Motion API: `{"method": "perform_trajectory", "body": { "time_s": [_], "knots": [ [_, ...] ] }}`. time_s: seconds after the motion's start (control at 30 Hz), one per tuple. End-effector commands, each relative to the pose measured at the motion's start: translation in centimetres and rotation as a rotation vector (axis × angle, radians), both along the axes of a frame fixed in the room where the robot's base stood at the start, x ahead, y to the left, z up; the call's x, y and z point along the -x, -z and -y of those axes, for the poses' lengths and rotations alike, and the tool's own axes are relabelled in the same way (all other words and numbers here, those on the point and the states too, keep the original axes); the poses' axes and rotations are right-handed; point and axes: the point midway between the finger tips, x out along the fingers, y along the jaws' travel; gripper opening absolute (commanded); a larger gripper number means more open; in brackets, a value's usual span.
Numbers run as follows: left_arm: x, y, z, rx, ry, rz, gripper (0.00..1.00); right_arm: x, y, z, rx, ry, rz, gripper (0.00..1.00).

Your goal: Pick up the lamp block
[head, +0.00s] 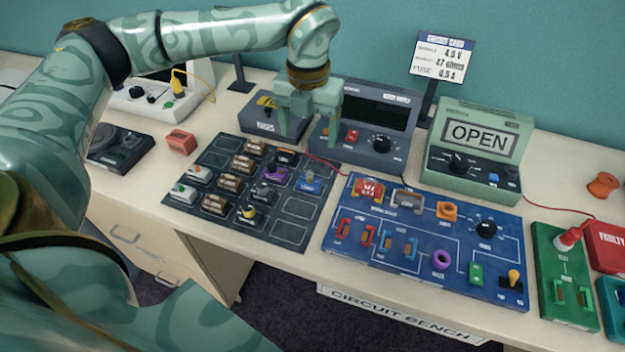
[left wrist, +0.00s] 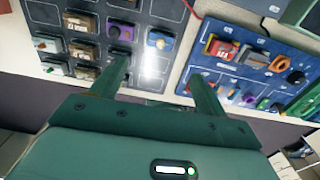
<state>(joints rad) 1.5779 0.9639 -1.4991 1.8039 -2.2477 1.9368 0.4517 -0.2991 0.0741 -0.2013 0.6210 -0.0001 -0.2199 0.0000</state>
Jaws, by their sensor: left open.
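The dark parts tray (head: 297,206) lies on the bench with several small blocks in its cells. A block with a small yellow bulb-like top (head: 247,212) sits in its front part and looks like the lamp block; I cannot tell for certain. I cannot make it out in the left wrist view, where a finger covers part of the tray. My left gripper (head: 304,128) is open and empty, above the back of the tray, behind and apart from that block. Its fingers also show in the left wrist view (left wrist: 158,75). My right gripper is not in view.
The blue circuit board (head: 400,262) lies right of the tray, with several parts on it. A dark meter box (head: 345,145) and a green box marked OPEN (head: 470,150) stand behind. A red block (head: 181,142) lies left of the tray. The bench's front edge is close.

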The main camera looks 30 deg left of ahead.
Motion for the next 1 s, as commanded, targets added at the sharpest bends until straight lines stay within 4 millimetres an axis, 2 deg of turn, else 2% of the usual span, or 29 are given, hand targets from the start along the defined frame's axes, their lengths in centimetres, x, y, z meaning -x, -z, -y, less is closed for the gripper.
{"method": "perform_trajectory", "body": {
  "time_s": [0.03, 0.1, 0.3, 0.57, 0.83, 1.0],
  "knots": [
    [0.1, 1.9, 0.0, 0.0, 0.002, -0.007, 0.75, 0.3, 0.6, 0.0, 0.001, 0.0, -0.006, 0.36],
    [0.1, 3.7, 0.1, 0.001, 0.003, -0.007, 0.75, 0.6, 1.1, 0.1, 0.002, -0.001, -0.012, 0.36],
    [0.1, 7.6, 0.1, 0.003, 0.004, -0.004, 0.75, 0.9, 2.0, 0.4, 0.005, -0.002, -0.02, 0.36],
    [0.1, 9.4, 0.2, 0.004, 0.006, -0.002, 0.75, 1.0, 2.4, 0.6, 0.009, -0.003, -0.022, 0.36],
    [0.5, 13.6, 0.2, 0.004, 0.007, -0.003, 0.75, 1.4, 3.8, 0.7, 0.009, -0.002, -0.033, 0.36],
    [0.5, 13.8, 0.2, 0.004, 0.007, 0.0, 0.75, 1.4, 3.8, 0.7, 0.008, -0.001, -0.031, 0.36]
  ]
}}
